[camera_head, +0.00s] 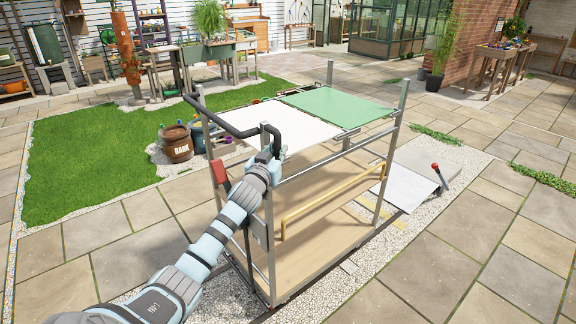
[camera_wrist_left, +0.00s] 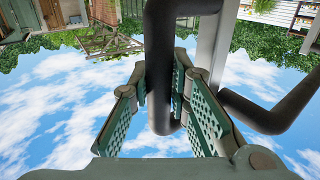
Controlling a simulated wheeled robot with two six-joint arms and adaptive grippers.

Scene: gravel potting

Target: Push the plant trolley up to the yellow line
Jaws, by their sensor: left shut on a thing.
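The plant trolley (camera_head: 320,262) stands upright, a metal frame with a white and green top, a wooden lower shelf and a yellow side rail. Its black handle (camera_head: 240,133) is at its near left end. My left gripper (camera_head: 270,158) is at the near end of this handle. In the left wrist view, the green-padded fingers of my left gripper (camera_wrist_left: 163,100) are closed around the black handle tube (camera_wrist_left: 162,60). Yellowish marks (camera_head: 398,222) show on the ground past the trolley's right side; I cannot tell whether they are the yellow line. My right gripper is out of view.
A pale grey plate (camera_head: 410,180) and a red-knobbed lever (camera_head: 436,167) are right of the trolley. White gravel surrounds its base. A BARK barrel (camera_head: 176,145) stands left, by the lawn (camera_head: 90,150). Paving at the right front is clear. Potting tables stand at the back.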

